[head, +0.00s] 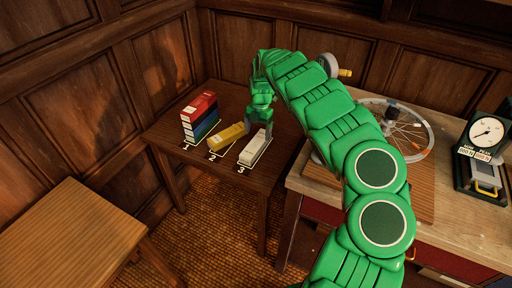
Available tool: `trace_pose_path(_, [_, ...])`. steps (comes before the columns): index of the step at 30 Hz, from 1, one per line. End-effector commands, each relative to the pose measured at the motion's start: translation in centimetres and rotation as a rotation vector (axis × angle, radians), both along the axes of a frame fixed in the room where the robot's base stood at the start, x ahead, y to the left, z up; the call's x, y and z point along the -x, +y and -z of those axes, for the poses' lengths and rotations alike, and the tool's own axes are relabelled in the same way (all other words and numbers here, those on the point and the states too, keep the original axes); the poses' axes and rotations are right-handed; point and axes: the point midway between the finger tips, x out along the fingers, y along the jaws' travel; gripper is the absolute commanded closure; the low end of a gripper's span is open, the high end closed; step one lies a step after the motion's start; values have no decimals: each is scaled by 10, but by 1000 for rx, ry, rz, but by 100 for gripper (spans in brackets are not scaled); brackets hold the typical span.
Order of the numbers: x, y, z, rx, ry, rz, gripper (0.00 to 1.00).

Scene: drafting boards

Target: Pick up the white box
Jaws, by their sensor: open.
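The white box (254,150) is long and narrow and lies on the small wooden table at the spot marked 3. My gripper (259,124), at the end of my green arm, points down at the far end of the white box. Its fingers are open. They hide part of the box's far end, and I cannot tell whether they touch it or straddle it.
A yellow box (227,137) lies left of the white box at mark 2. Red and blue boxes (199,116) are stacked at mark 1. A workbench (463,216) with a spoked wheel (409,133) and a dial gauge (486,132) stands right. A wooden stool (70,232) is front left.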

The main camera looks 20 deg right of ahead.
Motion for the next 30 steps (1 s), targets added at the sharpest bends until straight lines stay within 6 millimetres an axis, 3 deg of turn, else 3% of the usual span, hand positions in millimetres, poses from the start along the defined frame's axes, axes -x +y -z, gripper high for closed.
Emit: trace_pose_path(30, [1,8,77,-1,1,-1,12])
